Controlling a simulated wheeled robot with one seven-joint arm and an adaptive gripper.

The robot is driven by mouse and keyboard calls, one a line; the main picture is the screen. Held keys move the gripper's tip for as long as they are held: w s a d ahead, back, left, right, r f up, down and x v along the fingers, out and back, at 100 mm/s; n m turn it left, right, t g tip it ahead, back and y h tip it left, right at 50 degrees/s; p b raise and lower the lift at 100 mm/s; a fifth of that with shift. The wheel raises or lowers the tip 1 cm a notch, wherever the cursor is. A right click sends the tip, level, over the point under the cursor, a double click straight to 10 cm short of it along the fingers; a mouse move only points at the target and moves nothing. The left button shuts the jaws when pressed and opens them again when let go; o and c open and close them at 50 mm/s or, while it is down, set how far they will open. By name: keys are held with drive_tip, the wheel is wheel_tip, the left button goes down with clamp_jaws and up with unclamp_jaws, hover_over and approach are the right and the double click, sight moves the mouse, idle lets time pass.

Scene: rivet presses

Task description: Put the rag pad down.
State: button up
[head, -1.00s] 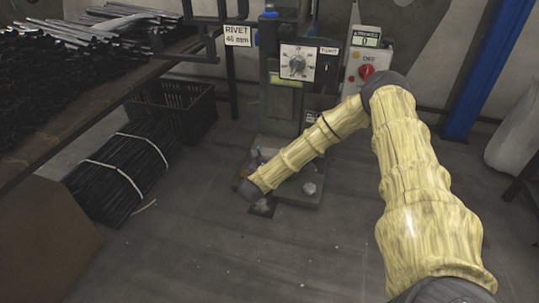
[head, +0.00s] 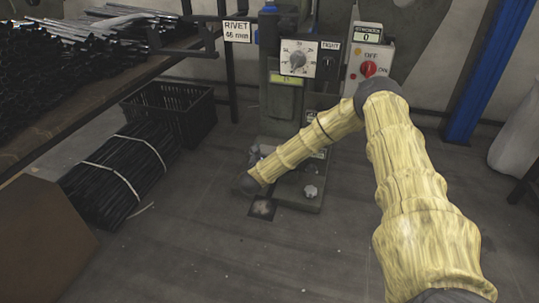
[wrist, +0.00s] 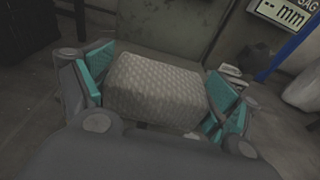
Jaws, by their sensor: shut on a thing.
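The rag pad (wrist: 155,90) is a pale grey quilted block in the wrist view. My gripper (wrist: 160,98) is shut on it, with teal finger pads at its left and right sides. In the head view the dark end of my arm (head: 246,183) is low beside the base of the rivet press (head: 290,190). The pad and fingertips cannot be made out there. Whether the pad touches a surface under it cannot be told.
A dark square patch with a pale smear (head: 263,208) lies on the floor just below my arm's end. A black crate (head: 185,115) and a strapped bundle of black rods (head: 118,172) stand left. The floor (head: 230,265) in front is clear.

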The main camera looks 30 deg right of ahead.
drive_tip(key=o, duration=0.8)
